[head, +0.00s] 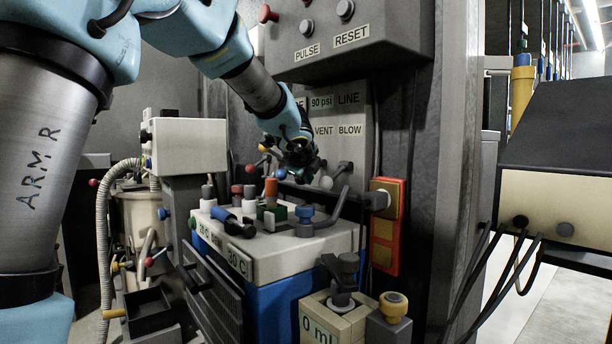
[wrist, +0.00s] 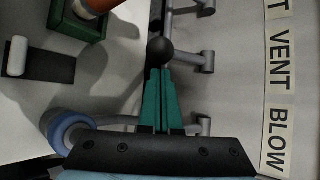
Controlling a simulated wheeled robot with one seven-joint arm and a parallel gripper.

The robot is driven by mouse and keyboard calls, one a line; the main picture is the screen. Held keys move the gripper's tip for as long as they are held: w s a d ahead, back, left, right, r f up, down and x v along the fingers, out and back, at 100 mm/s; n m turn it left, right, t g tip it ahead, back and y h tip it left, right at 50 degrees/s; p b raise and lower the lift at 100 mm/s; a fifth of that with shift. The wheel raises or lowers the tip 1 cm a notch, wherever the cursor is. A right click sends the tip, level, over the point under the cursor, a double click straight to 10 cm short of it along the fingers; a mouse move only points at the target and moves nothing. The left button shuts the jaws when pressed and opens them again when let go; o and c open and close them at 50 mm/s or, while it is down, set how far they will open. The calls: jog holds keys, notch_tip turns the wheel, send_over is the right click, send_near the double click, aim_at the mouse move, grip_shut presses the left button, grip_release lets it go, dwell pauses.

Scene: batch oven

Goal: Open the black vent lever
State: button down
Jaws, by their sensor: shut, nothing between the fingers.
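The black ball knob (wrist: 161,50) of a lever shows in the wrist view, right at the tips of my gripper (wrist: 160,72). The green fingers are shut together with nothing between them. The knob is just beyond the tips; whether they touch it I cannot tell. Grey lever mounts (wrist: 198,61) stick out beside it, near the VENT and BLOW labels (wrist: 280,95). In the head view, my gripper (head: 300,155) is dark and small, in front of the wall panel (head: 347,110) with those labels. There it hides the black knob, and the lever's angle is unclear.
A white-topped blue unit (head: 290,245) with coloured knobs stands below my gripper. A green block with an orange part (wrist: 90,8) is close by in the wrist view. A grey PULSE/RESET box (head: 345,35) overhangs above. An orange panel (head: 385,225) is at the right.

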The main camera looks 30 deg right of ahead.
jog(key=shift+x, duration=1.55)
jog(key=shift+r, duration=0.2)
